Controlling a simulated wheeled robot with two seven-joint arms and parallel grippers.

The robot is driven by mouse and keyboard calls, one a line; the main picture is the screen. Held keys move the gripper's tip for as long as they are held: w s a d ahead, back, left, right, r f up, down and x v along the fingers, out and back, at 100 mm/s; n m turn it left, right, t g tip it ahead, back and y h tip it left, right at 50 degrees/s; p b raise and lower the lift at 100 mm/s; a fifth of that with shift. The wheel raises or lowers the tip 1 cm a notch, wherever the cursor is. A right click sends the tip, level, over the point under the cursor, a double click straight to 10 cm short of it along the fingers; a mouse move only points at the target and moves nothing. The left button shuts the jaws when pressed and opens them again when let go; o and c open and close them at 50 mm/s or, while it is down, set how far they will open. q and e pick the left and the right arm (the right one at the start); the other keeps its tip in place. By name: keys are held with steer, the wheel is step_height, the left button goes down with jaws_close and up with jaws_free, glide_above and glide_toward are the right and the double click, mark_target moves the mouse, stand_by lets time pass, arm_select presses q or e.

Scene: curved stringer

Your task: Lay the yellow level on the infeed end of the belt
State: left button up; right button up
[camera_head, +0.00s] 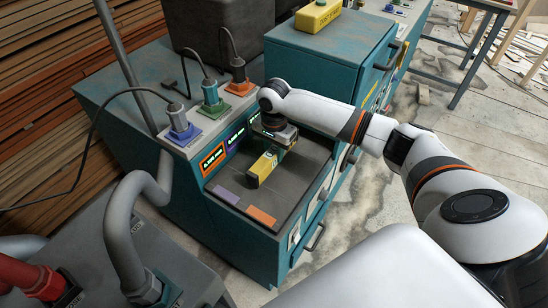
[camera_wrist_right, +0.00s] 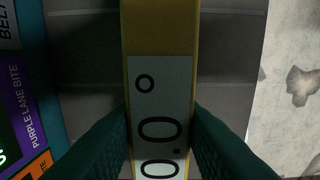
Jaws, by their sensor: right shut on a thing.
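The yellow level (camera_head: 263,166) is in my right gripper (camera_head: 276,138), over the dark belt bed (camera_head: 301,174) of the teal machine. In the right wrist view the level (camera_wrist_right: 160,30) runs up the middle between two dark green fingers of the right gripper (camera_wrist_right: 160,132), which press on its sides. Its pale display reads 0.0 with a degree sign. I cannot tell whether the level touches the belt or hangs just above it. The gripper hides its far end in the head view. My left gripper is not in view.
Purple (camera_head: 226,195) and orange (camera_head: 260,215) patches mark the bed's near edge. Lit readouts (camera_head: 213,160) line its left side, below blue, green and orange plugs with cables. A yellow case (camera_head: 318,15) sits on the teal cabinet behind. Grey pipes stand at the lower left.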

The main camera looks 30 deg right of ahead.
mark_target(274, 158)
steer(key=shift+f, duration=1.55)
steer(key=o, duration=1.1)
steer(key=shift+f, duration=0.1)
step_height(274, 158, up, 12)
steer(key=shift+r, duration=0.15)
